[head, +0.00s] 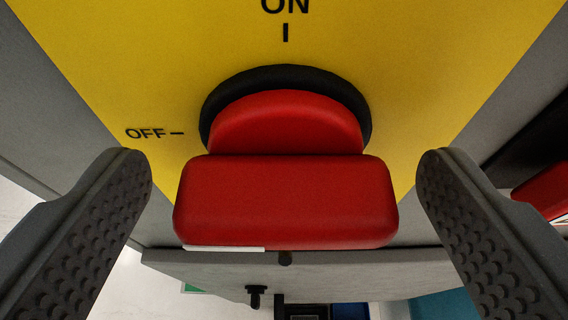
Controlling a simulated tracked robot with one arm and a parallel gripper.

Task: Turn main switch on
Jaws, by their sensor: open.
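The main switch (286,202) is a red rotary knob with a wide red handle bar, in the middle of the head view. A black ring (360,105) surrounds its base on a yellow plate (150,60). The plate reads ON with a mark at the top and OFF with a mark at the left. The handle bar lies horizontally across the picture; a white strip shows on its lower left edge. My gripper (284,180) is open, with one finger on each side of the bar. Gaps show between both fingers and the bar.
A grey panel edge (340,268) runs below the knob. Below it are a small black knob (256,296) and dark and blue items at the bottom edge. Another red part (545,190) shows at the far right, partly hidden behind the right finger.

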